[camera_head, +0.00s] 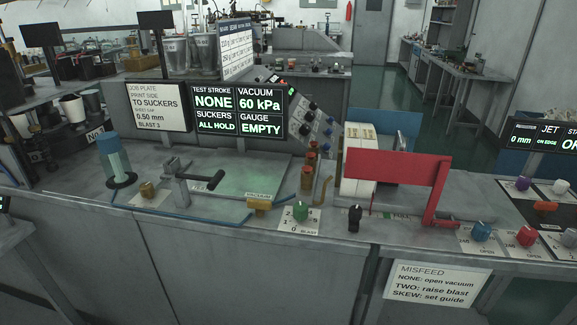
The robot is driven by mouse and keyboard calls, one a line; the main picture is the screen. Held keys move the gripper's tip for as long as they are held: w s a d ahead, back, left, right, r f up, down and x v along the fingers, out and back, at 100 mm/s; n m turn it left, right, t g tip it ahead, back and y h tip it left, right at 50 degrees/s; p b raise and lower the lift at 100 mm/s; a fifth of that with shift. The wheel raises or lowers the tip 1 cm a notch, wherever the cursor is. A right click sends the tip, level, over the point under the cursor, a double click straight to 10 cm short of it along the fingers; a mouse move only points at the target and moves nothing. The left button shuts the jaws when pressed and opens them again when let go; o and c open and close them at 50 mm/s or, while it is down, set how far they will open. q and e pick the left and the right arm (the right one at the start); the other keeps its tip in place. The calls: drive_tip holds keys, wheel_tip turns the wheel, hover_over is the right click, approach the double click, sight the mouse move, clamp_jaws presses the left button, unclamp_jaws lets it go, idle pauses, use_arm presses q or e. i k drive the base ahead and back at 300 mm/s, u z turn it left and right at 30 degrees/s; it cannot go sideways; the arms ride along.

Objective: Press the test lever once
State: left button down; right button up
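Neither of my grippers shows in the head view, and nothing touches the lever.
A blue cylinder (113,155) stands left of the lever. A yellow vacuum valve (259,202), a green blast knob (300,211) and a black knob (355,217) lie to its right. A red raised plate (398,167) stands farther right. The bench's front edge is clear.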

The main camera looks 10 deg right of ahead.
sight(214, 182)
drive_tip(key=k, duration=0.65)
drive_tip(key=z, duration=0.45)
drive_tip(key=i, duration=1.1)
drive_tip(key=u, duration=0.5)
